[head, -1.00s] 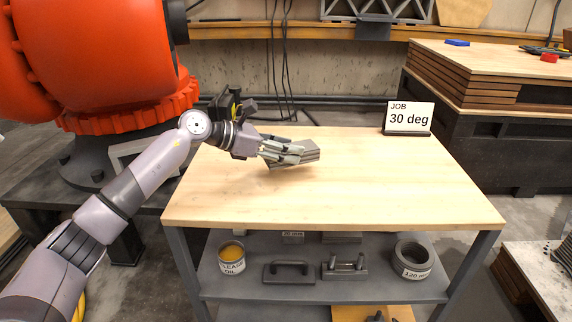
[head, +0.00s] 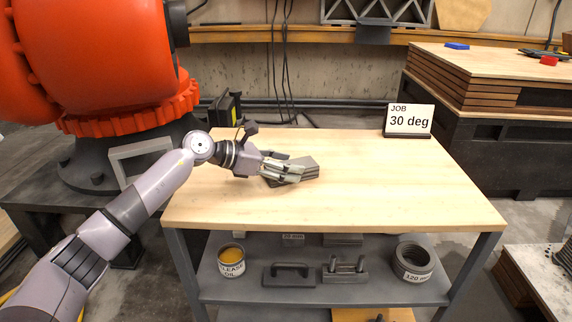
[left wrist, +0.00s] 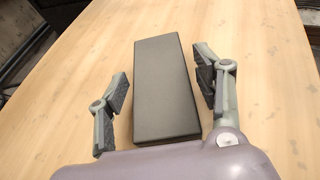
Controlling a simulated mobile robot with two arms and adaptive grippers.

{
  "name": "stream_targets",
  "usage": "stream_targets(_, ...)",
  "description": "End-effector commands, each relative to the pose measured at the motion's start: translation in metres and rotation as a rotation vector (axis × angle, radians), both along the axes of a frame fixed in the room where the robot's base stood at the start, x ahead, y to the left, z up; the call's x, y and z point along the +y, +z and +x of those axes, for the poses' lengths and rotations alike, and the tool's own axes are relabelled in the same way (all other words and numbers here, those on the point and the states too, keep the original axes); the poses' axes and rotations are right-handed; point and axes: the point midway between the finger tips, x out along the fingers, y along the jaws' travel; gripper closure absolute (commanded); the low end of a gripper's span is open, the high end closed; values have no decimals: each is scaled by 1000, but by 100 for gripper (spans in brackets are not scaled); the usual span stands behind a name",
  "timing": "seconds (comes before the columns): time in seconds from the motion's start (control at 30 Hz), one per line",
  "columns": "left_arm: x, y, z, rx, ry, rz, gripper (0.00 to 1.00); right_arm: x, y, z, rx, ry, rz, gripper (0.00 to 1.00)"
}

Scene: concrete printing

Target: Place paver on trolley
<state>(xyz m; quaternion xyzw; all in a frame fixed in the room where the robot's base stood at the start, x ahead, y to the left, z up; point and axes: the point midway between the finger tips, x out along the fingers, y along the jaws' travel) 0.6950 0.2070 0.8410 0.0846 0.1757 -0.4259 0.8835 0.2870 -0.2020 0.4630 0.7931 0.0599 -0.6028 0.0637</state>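In the left wrist view the paver (left wrist: 165,90) is a dark, flat rectangular slab. My left gripper (head: 290,172) is low over the tabletop at the paver, partly hiding its left side. In the left wrist view its fingers (left wrist: 162,88) stand on both sides of the paver, with a visible gap on each side. My right gripper is not in view.
A "JOB 30 deg" sign (head: 408,120) stands at the back right of the top. The right and front of the top are clear. The shelf (head: 320,290) holds a can (head: 231,262), a handled tool (head: 289,274) and a ring (head: 413,260). An orange machine (head: 90,60) stands left.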

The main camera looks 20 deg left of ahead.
Motion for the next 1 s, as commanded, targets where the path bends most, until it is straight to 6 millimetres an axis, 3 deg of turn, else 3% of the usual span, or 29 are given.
stream_targets(0.43, 1, 3, 0, 0, 0, 0, 32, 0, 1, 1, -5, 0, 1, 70)
stream_targets(1.0, 77, 41, -61, 0, 1, 3, 32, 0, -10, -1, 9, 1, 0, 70)
